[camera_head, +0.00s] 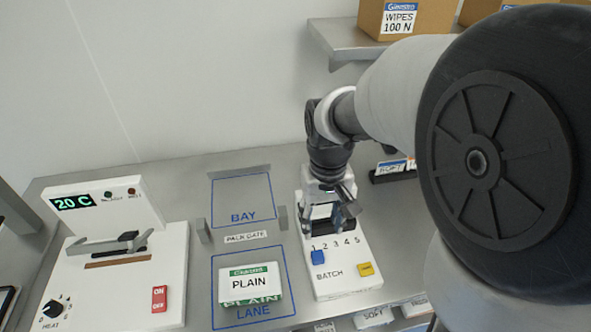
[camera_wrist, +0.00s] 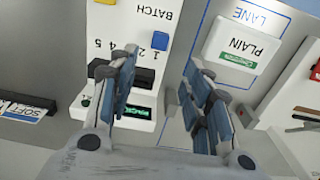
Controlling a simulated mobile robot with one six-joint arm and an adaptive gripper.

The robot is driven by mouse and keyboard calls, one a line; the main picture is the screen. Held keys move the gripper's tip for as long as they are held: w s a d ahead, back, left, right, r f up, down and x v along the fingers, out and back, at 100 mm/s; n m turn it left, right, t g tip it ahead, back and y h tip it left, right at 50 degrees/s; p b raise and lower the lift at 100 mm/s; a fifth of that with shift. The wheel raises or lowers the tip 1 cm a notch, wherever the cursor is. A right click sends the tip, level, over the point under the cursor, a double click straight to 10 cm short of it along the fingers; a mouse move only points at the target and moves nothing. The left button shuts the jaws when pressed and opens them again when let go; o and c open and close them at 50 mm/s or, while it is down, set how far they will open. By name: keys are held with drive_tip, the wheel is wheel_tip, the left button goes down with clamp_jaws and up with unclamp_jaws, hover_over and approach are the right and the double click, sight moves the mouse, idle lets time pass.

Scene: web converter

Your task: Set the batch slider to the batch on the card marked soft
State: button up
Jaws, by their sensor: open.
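The white batch unit (camera_head: 345,284) carries the word BATCH and a row of numbers 1 to 5. Its blue slider knob (camera_head: 318,257) sits just below the 1 in the head view; it also shows in the wrist view (camera_wrist: 159,40). A card marked SOFT (camera_head: 391,166) stands in a dark holder behind the unit to the right, and shows at the left edge of the wrist view (camera_wrist: 28,104); I cannot read a batch number on it. My gripper (camera_head: 342,214) is open and empty above the unit, behind the knob and apart from it.
A yellow button (camera_head: 366,269) is on the unit's front right. Left of the unit are a PLAIN pack (camera_head: 250,283) in the LANE outline, an empty BAY outline (camera_head: 242,198) and a white heat sealer (camera_head: 120,283). A shelf with boxes (camera_head: 405,18) is above. My arm covers the right side.

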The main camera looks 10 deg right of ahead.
sight(319, 255)
wheel_tip(319, 255, down, 13)
drive_tip(key=b, duration=0.4)
drive_tip(key=shift+c, duration=0.4)
clamp_jaws()
drive_tip(key=shift+d, duration=0.1)
